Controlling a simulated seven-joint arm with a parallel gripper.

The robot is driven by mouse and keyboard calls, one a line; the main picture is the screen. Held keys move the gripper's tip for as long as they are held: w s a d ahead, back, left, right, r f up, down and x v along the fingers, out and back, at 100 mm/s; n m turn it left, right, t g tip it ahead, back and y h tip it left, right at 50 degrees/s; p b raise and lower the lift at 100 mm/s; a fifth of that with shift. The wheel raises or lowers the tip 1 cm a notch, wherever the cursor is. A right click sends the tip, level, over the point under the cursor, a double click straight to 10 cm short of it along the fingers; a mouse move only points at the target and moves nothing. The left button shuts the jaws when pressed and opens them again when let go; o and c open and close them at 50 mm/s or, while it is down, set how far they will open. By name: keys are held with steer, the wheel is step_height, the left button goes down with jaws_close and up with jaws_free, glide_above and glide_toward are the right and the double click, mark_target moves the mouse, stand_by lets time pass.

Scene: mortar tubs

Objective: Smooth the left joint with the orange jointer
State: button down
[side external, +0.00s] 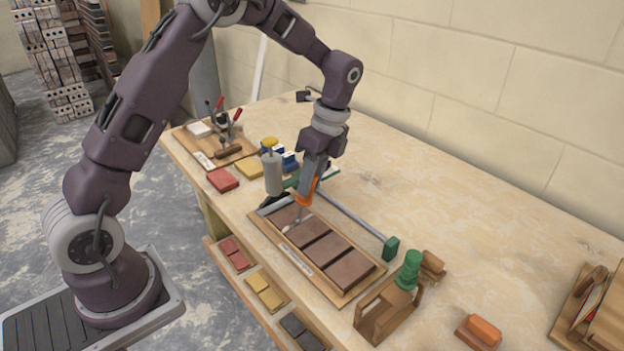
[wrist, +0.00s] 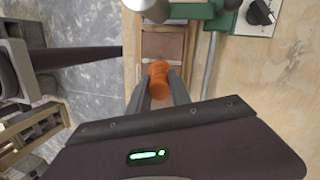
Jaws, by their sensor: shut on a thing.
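My gripper (side external: 308,188) is shut on the orange jointer (side external: 303,200), handle upright, above the left part of the brick panel. In the wrist view the jointer's orange handle (wrist: 159,82) sits between the two fingers.
A metal rail with a green end block (side external: 391,249) runs behind the panel. A wooden stand with a green-handled tool (side external: 409,270) is at right. The table behind the rail is mostly clear.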

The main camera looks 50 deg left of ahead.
steer(key=shift+s, duration=0.1)
steer(key=shift+s, duration=0.6)
steer(key=shift+s, duration=0.7)
steer(key=shift+s, duration=0.75)
